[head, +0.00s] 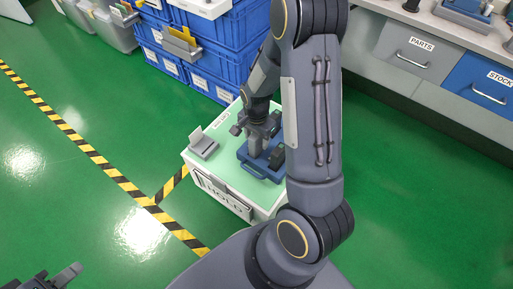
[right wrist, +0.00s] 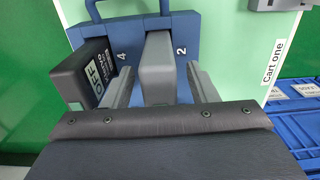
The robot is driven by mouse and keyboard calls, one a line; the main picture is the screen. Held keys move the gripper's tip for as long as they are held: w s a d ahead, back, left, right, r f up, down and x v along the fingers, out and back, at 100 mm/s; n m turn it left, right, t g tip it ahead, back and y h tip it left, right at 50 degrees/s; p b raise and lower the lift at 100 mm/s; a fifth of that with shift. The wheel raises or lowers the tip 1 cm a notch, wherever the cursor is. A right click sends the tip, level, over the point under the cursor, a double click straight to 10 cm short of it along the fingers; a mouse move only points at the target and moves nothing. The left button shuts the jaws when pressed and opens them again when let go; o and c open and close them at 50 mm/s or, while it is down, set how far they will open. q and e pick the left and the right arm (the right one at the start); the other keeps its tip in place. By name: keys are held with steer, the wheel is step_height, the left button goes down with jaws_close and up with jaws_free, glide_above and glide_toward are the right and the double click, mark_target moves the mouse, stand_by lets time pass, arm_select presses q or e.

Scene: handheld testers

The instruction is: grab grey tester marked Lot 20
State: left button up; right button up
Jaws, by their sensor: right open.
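A grey tester (right wrist: 157,55) stands upright in a blue tray (right wrist: 212,28), between the tray's numbers 4 and 2. No lot marking on it can be read. My right gripper (right wrist: 160,88) is open, with one finger on each side of this tester; I cannot tell if they touch it. In the head view my right gripper (head: 260,128) is over the tray (head: 258,171), partly hiding the grey tester (head: 255,144). A dark tester (right wrist: 83,72) with a screen reading OFF stands to its left. My left gripper (head: 62,277) is at the bottom left, its jaw opening unclear.
The tray is on a mint-topped cart (head: 222,150) with a HOLD sign. A grey stand with a card (head: 203,146) is at the cart's left. Blue crates (head: 222,60) stand behind, and a bench with drawers (head: 415,52) is at right.

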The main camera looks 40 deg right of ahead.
jaws_close()
stand_by(0.3)
steer(key=shift+r, duration=0.1)
